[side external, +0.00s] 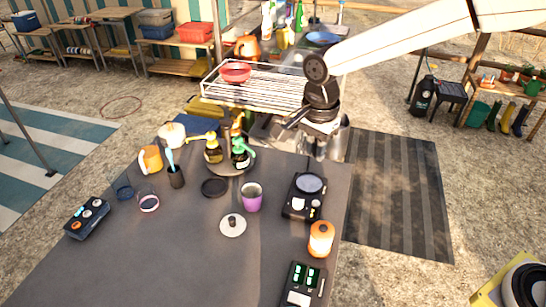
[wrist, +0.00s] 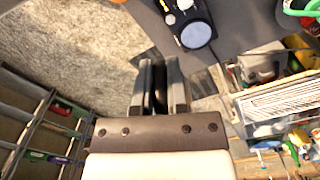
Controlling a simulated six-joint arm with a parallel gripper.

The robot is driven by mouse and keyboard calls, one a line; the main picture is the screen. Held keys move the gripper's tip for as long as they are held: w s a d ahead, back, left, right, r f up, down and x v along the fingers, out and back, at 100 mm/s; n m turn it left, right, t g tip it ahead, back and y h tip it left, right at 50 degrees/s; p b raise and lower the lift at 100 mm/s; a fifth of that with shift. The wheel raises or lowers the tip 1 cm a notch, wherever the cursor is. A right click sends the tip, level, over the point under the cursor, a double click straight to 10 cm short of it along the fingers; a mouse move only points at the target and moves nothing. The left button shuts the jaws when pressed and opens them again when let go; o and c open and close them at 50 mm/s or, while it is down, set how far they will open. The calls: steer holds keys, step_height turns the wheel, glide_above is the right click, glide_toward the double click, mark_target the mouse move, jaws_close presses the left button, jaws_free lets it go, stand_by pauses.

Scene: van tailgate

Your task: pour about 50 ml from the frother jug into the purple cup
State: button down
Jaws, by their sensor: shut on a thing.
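The purple cup (side external: 251,198) stands upright on the dark tabletop, left of the black scale. My gripper (side external: 319,150) is beyond the table's far right edge in the side view, up and right of the cup. A silver metal vessel, which looks like the frother jug (side external: 340,139), is at the gripper, mostly hidden behind it. In the wrist view my gripper (wrist: 160,95) is closed on a narrow black piece, likely the jug's handle. The jug's body and contents cannot be made out there, and the cup does not show.
The black scale (side external: 308,186), an orange jar (side external: 321,239) and a white knobbed lid (side external: 232,225) are near the cup. Pump bottles (side external: 241,155) stand behind it. A wire rack (side external: 262,82) with a red bowl (side external: 236,72) stands beyond. The tabletop's front left is clear.

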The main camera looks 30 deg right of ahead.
steer(key=w+a, duration=0.7)
steer(key=a, duration=0.6)
steer(key=shift+s+a, duration=0.55)
steer(key=shift+a, duration=6.9)
steer(key=shift+y, duration=0.3)
step_height(320, 180, down, 17)
steer(key=shift+r, duration=0.15)
steer(key=w+d+r+g+y, duration=0.2)
steer(key=d+r+y, duration=0.4)
steer(key=y, duration=0.1)
steer(key=shift+w+d+r+g, duration=0.2)
steer(key=shift+d+r+g, duration=0.05)
steer(key=shift+d+g, duration=0.05)
steer(key=shift+w+d+f+g+y, duration=0.15)
steer(key=shift+d+g+y, duration=0.2)
steer(key=shift+y, duration=0.45)
steer(key=shift+w+d+r+g+y, duration=0.15)
steer(key=shift+d+y, duration=0.25)
steer(key=shift+y, duration=0.4)
